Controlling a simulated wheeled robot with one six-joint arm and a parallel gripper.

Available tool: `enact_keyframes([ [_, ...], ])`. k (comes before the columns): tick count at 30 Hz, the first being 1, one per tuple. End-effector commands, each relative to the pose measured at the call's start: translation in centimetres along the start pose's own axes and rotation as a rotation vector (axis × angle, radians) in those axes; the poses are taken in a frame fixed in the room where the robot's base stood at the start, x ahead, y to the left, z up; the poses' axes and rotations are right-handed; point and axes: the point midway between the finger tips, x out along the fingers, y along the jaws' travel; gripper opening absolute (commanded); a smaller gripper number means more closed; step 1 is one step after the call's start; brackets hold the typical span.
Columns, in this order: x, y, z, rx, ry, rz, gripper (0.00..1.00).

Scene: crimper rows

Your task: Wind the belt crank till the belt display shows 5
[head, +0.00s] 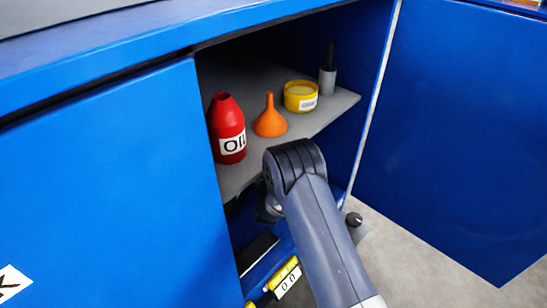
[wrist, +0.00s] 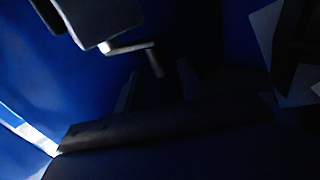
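In the head view, a yellow-framed display (head: 288,280) low in the open cabinet seems to read "0 0", partly cut off by my arm. In the dark wrist view, a pale block (wrist: 100,20) hangs at the top, and a bent rod that looks like the crank (wrist: 153,62) sticks out below it. My gripper (wrist: 158,70) shows as two dark fingers standing apart, with the rod's end seemingly between or just beyond them. I cannot tell whether they touch it. In the head view, my arm hides the gripper and the crank.
The shelf (head: 325,112) above my arm holds a red oil bottle (head: 226,128), an orange funnel (head: 269,118), a yellow tin (head: 300,96) and a black-handled item (head: 328,70). The blue door (head: 460,130) stands open at the right. A dark knob (head: 354,220) shows beside my arm.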

Motion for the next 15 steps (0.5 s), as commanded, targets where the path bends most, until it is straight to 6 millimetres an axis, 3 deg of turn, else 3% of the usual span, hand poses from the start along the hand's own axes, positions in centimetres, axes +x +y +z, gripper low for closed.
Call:
enact_keyframes([
  [6, 3.4, 0.0, 0.2, 0.001, 0.002, 0.0, 0.38],
  [15, 4.8, -0.1, 0.0, -0.001, 0.0, -0.001, 0.38],
])
